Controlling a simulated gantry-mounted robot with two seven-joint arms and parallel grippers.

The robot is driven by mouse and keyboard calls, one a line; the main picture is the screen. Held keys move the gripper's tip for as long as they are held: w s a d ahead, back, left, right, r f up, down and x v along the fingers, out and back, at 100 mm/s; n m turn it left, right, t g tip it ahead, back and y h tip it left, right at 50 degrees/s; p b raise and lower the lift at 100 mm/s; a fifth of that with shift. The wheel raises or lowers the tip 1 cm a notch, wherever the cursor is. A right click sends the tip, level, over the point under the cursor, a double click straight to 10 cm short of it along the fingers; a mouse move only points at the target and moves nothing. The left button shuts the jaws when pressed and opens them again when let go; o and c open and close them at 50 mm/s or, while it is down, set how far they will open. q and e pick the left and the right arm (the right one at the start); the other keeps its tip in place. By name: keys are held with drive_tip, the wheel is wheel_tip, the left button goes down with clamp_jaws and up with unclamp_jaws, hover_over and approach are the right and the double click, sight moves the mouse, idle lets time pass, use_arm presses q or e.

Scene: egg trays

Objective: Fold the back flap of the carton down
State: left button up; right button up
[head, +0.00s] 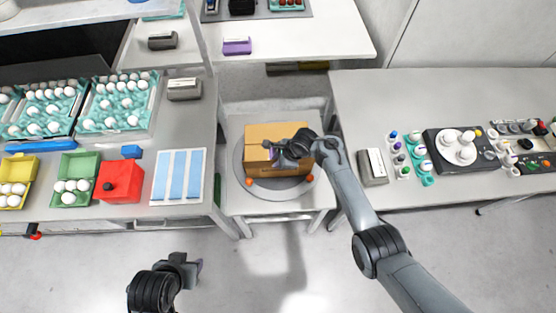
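The brown cardboard carton (262,133) stands on a round grey turntable plate on a small table in the middle. Its top looks mostly covered by flaps, but I cannot tell clearly how each flap lies. My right gripper (280,150) is at the top of the carton, at its middle, and hides part of it; its fingers are too small to tell open from shut. My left gripper (190,268) is low at the left, over the floor, apart from the carton; its fingers are mostly hidden.
The round plate (241,160) has small orange knobs. The left table holds egg trays (118,105), a red box (120,183) and a blue-striped panel (178,177). The right table holds a grey box (373,167) and a black device (455,150). Open floor lies in front.

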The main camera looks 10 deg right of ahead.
clamp_jaws()
idle(1.2)
